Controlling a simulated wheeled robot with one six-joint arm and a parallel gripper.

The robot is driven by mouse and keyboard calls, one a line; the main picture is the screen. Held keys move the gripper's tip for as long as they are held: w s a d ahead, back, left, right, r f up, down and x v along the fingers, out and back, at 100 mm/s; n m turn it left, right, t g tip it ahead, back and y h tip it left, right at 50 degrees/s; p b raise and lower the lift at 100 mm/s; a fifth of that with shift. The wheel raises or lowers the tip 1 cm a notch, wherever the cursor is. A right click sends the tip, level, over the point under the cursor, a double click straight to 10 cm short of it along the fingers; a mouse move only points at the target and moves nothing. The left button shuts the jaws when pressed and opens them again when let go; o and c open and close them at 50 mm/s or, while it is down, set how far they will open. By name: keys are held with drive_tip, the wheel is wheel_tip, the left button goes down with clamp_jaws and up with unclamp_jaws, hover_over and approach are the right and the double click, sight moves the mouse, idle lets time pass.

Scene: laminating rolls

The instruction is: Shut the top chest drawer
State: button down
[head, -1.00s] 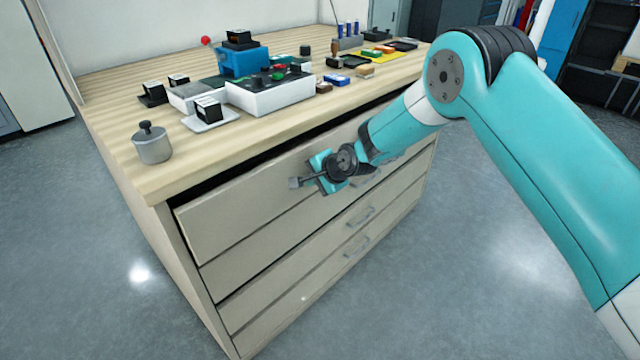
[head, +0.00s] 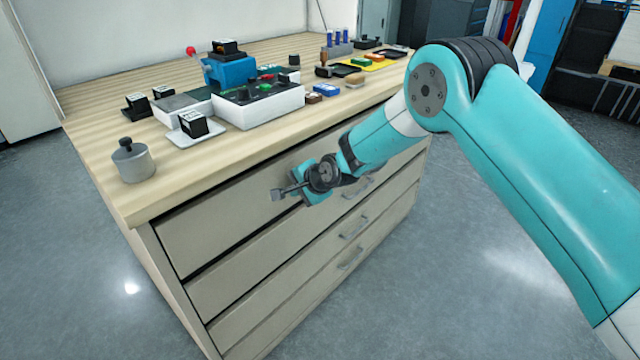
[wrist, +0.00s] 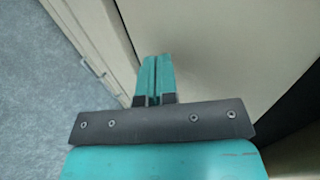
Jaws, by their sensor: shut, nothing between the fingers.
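The chest's top drawer (head: 215,217) has a pale beige front just under the wooden worktop. It looks nearly in line with the drawer fronts below, with a dark strip above it. I cannot tell whether it is fully in. My gripper (head: 279,193) is at this front, near its middle. In the wrist view the teal fingers of my gripper (wrist: 155,75) are together and empty, against the pale drawer front (wrist: 215,50). Whether the tips touch it cannot be made out. The top drawer's handle is hidden, probably behind my arm.
Lower drawers with grey handles (head: 352,228) sit beneath. The worktop (head: 95,125) carries a grey weight with a knob (head: 132,162), a white control box (head: 258,108), a blue device (head: 230,72) and small blocks. Grey floor (head: 70,270) is clear in front.

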drive_tip(key=d+f+v, duration=0.1)
drive_tip(key=v, duration=1.1)
drive_tip(key=s+d+r+n+g+p, duration=0.3)
drive_tip(key=s+r+n+p, duration=0.35)
drive_tip(key=s+r, duration=0.9)
drive_tip(key=s+d+r+n+g+h+p, duration=0.1)
drive_tip(key=s+d+r+n+g+p, duration=0.1)
drive_tip(key=s+r+n, duration=0.3)
drive_tip(key=s+d+r+n+g+h+p, duration=0.1)
drive_tip(key=s+d+r+n, duration=0.3)
drive_tip(key=s, duration=1)
wheel_tip(320, 180, up, 3)
drive_tip(key=shift+s+d+r+n+g+p, duration=0.1)
drive_tip(key=shift+s+d+n+g+p, duration=0.2)
drive_tip(key=shift+g+p, duration=0.3)
drive_tip(key=shift+w+a, duration=0.1)
